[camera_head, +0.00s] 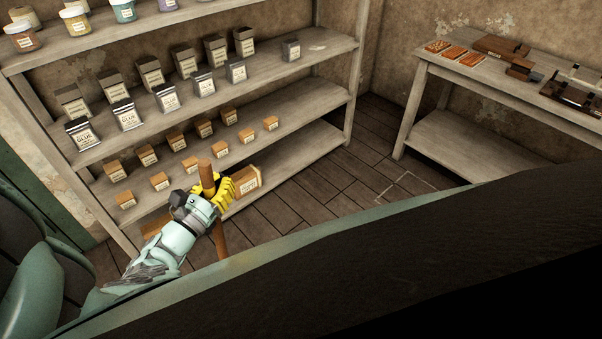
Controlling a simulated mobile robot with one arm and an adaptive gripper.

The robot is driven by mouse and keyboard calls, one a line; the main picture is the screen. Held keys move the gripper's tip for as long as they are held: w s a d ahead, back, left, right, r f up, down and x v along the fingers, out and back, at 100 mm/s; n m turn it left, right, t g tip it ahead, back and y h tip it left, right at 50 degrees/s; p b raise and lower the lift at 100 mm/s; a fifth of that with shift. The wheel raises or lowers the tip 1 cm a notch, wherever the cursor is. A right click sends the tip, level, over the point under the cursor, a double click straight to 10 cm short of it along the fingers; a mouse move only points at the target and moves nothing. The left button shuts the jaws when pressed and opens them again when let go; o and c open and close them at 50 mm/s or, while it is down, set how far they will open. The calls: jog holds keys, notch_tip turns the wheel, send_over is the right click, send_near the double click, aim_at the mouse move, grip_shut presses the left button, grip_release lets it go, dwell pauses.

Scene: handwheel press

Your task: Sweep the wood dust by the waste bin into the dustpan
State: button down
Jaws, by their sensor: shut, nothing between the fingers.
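My gripper (238,188), with yellow fingers, is shut with nothing between the fingers, in front of the lower part of the shelving unit. A brown wooden handle (206,172) stands almost upright right at the gripper, and its lower part (219,238) shows below the hand. The hand hides its middle, and I cannot tell whether the two touch. My own dark body hides its lower end. I see no wood dust, waste bin or dustpan in this view.
A wooden shelving unit (325,70) with jars, tins and small boxes fills the left and back. A labelled box (246,180) is close beside the gripper. A workbench (510,107) with wooden pieces stands at right. Plank floor (345,190) is clear between them. My body covers the foreground.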

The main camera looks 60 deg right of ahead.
aim_at(210, 198)
jog(key=shift+s+d+p, duration=0.6)
jog(key=shift+s+d, duration=0.75)
jog(key=shift+s, duration=0.2)
jog(key=shift+w+a+r+p, duration=0.15)
jog(key=shift+w+a+p, duration=0.15)
jog(key=shift+a, duration=0.8)
jog(key=shift+w+a+r+p, duration=0.1)
jog(key=shift+w+a+p, duration=0.2)
jog(key=shift+a, duration=0.85)
jog(key=shift+w+a+r+p, duration=0.15)
jog(key=shift+w+a+p, duration=0.15)
jog(key=shift+a, duration=0.8)
jog(key=shift+a+p, duration=1.1)
jog(key=shift+a, duration=4.6)
jog(key=s+d+r+p, duration=0.1)
jog(key=s+d, duration=0.2)
jog(key=d, duration=1.1)
jog(key=shift+r, duration=0.3)
